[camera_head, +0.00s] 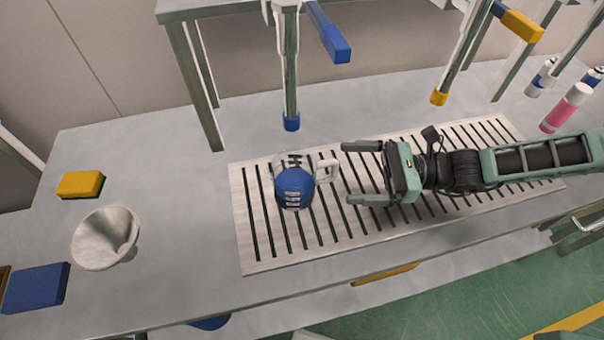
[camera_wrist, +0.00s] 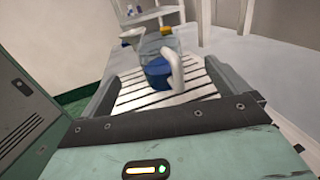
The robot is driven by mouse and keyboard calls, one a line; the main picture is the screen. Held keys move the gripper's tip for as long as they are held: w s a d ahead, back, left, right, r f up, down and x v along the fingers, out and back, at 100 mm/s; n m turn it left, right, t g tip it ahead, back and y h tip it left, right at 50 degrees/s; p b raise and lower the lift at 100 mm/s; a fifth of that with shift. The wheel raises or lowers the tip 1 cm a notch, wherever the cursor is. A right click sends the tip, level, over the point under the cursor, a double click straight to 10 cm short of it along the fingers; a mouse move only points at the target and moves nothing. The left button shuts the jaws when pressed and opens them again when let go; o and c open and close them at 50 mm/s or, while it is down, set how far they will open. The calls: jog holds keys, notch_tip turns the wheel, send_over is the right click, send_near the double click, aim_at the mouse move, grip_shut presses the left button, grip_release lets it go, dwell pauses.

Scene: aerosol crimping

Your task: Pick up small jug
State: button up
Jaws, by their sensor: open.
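The small jug (camera_head: 294,188) stands on the slotted grate, with blue content and a pale handle on its right side. In the wrist view the jug (camera_wrist: 159,70) is ahead, between the fingers, its white handle turned toward me. My gripper (camera_head: 350,172) is open and empty to the right of the jug, with its fingertips pointing left at the handle. A small gap seems to show between fingertips and handle. In the wrist view my gripper's fingers (camera_wrist: 165,85) stand wide apart on both sides of the jug.
The slotted grate (camera_head: 244,220) lies on the grey table (camera_head: 180,290). A blue-tipped nozzle (camera_head: 291,122) hangs just behind the jug, and a yellow-tipped one (camera_head: 439,97) further right. A funnel (camera_head: 105,238), a yellow sponge (camera_head: 81,184) and a blue block (camera_head: 36,287) lie left. Cans (camera_head: 567,107) stand far right.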

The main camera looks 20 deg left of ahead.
aim_at(314, 195)
jog(key=x, duration=0.3)
jog(key=shift+a+p, duration=0.1)
jog(key=shift+p, duration=0.3)
jog(key=p+x, duration=0.1)
jog(key=x, duration=0.2)
jog(key=p+x, duration=0.1)
jog(key=x, duration=0.1)
jog(key=shift+s+r+p, duration=0.3)
jog(key=shift+r+p, duration=0.05)
jog(key=shift+a+f, duration=0.1)
jog(key=shift+a, duration=0.05)
jog(key=shift+c, duration=0.3)
jog(key=c, duration=1)
jog(key=shift+c, duration=1)
